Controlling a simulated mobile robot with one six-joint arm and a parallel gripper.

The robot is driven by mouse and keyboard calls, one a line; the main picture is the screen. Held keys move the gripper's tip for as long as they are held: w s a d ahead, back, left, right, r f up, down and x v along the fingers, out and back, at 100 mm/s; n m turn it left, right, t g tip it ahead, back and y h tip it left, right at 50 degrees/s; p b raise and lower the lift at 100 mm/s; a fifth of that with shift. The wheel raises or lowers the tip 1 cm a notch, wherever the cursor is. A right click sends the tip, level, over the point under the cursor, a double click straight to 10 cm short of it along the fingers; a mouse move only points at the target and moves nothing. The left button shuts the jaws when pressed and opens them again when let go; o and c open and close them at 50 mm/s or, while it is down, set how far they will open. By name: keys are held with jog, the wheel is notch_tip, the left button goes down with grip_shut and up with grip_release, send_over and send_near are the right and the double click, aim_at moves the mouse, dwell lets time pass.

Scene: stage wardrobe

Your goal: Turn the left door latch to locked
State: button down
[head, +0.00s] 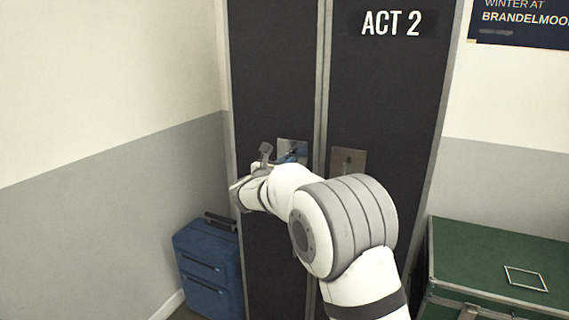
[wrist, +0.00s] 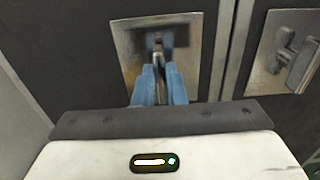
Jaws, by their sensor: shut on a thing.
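The left door latch has a square metal plate (wrist: 125,47) on the dark left door (head: 277,70). In the wrist view its handle (wrist: 160,62) stands between the blue fingers of my gripper (wrist: 159,75), which are shut on it. The fingers hide part of the handle, so its exact angle is hard to tell. In the head view the left latch plate (head: 291,148) shows just beyond my gripper (head: 283,158), and my arm covers much of the area below it.
The right door (head: 385,100) has its own latch plate (head: 348,158), partly behind my arm; its lever (wrist: 295,58) shows tilted in the wrist view. A blue suitcase (head: 208,265) stands at lower left. A green trunk (head: 490,265) stands at right.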

jog(key=shift+a, duration=0.15)
jog(key=shift+b, duration=0.45)
jog(key=shift+s+d+f+m+b, duration=0.1)
jog(key=shift+d+f+m+b, duration=0.05)
jog(key=shift+m+b, duration=3.15)
jog(key=shift+w+d+f+m+b, duration=0.15)
jog(key=shift+m+b, duration=2.4)
jog(key=shift+b, duration=1.3)
jog(key=shift+s+d+f+m+b, duration=0.1)
jog(key=shift+s+d+m+b, duration=0.05)
jog(key=shift+m+b, duration=3.15)
jog(key=shift+b, duration=0.45)
